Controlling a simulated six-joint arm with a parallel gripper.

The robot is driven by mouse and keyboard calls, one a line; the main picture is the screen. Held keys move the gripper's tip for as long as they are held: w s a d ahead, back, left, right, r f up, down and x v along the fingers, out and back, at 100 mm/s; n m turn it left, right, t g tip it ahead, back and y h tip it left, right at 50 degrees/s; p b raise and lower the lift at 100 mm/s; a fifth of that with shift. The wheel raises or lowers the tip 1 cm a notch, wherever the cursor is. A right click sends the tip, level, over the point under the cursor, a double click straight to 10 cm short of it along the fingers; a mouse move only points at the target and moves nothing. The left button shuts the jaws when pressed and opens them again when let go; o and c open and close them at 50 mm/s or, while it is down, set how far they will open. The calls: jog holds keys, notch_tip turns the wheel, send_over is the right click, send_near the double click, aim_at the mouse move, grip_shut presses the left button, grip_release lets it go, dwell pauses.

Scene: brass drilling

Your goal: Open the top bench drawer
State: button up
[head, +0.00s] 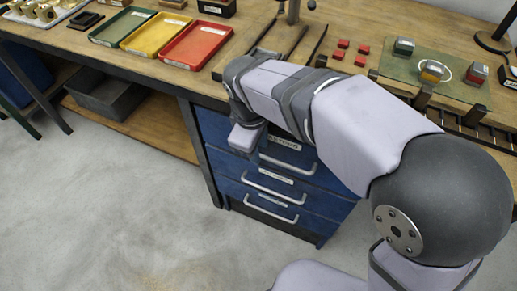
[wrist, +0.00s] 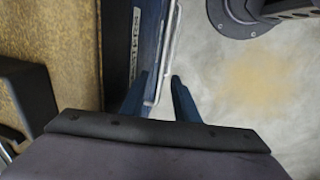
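The top bench drawer (head: 215,128) is the uppermost of three blue drawers under the bench, with a white label and a silver bar handle (head: 287,165). My arm covers part of its front in the head view. In the wrist view, the handle (wrist: 168,45) runs along the drawer front (wrist: 150,35). My gripper (wrist: 158,78) is open, its two dark fingers on either side of the handle bar, with gaps visible. I cannot tell how far down the fingers reach. The fingertips are hidden in the head view. The drawer looks closed or nearly so.
Two lower drawers have similar handles (head: 275,188). The wooden bench top (head: 110,52) holds green, yellow and red trays (head: 198,45), red blocks and a green mat (head: 400,68). A grey bin (head: 105,95) sits on the lower shelf. The floor (head: 130,220) before the drawers is clear.

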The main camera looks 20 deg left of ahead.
jog(key=shift+w+f, duration=0.1)
jog(key=shift+f, duration=0.55)
grip_shut()
jog(key=s+p, duration=0.1)
jog(key=s, duration=1.4)
jog(key=shift+a, duration=0.1)
grip_release()
notch_tip(320, 180, up, 7)
jog(key=s+p, duration=0.1)
jog(key=shift+s+r, duration=0.15)
